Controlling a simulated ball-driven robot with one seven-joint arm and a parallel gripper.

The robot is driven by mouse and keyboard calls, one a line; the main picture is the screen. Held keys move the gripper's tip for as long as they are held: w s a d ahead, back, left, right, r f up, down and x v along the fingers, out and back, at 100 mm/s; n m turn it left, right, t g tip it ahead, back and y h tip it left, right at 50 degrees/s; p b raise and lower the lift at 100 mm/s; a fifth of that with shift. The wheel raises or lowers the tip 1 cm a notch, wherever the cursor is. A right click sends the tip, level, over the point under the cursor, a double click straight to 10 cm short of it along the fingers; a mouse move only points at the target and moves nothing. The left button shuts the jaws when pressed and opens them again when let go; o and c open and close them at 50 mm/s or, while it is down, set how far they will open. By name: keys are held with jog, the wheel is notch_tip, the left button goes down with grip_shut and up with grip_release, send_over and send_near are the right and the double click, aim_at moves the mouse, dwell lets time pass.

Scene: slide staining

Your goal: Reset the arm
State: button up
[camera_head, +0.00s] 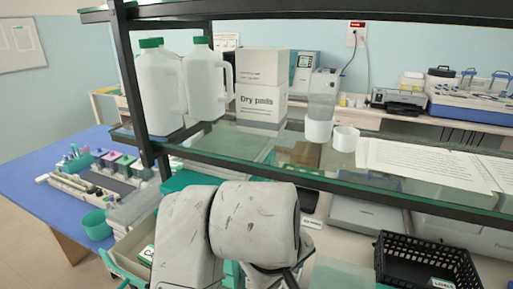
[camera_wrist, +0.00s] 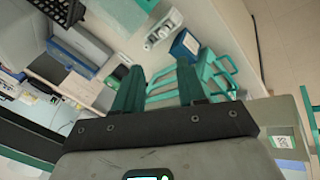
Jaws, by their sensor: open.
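My arm shows in the head view as worn white links in front of the glass shelf. My gripper (camera_wrist: 158,90) shows in the wrist view with two green fingers standing apart and nothing between them. In the head view the gripper itself is hidden behind or below the arm links. Beyond the fingertips in the wrist view lie a pale bench top (camera_wrist: 205,25), a green wire rack (camera_wrist: 215,72) and a small blue box (camera_wrist: 185,45).
A glass shelf (camera_head: 240,147) with a black frame crosses the head view, holding white jugs (camera_head: 160,90), a "Dry pads" box (camera_head: 262,90) and papers (camera_head: 430,163). A black basket (camera_head: 425,262) sits lower right. A blue table (camera_head: 35,180) with a staining rack stands left.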

jog(key=d+f+m+h, duration=0.1)
jog(key=d+f, duration=0.3)
jog(key=d, duration=0.4)
jog(key=d+f+m+h, duration=0.1)
jog(key=d+f, duration=0.3)
jog(key=d, duration=0.3)
jog(key=s+d+f+m, duration=0.2)
jog(key=s+d+f, duration=0.2)
jog(key=d+f, duration=0.4)
jog(key=s+f+m+g+y, duration=0.1)
jog(key=s+f+y, duration=0.1)
jog(key=s+f, duration=0.5)
jog(key=s+f+m+g+y, duration=0.2)
jog(key=s+f, duration=0.5)
jog(key=s, duration=0.7)
jog(key=shift+a+g+b, duration=0.15)
jog(key=shift+g+b, duration=0.15)
jog(key=shift+b, duration=0.05)
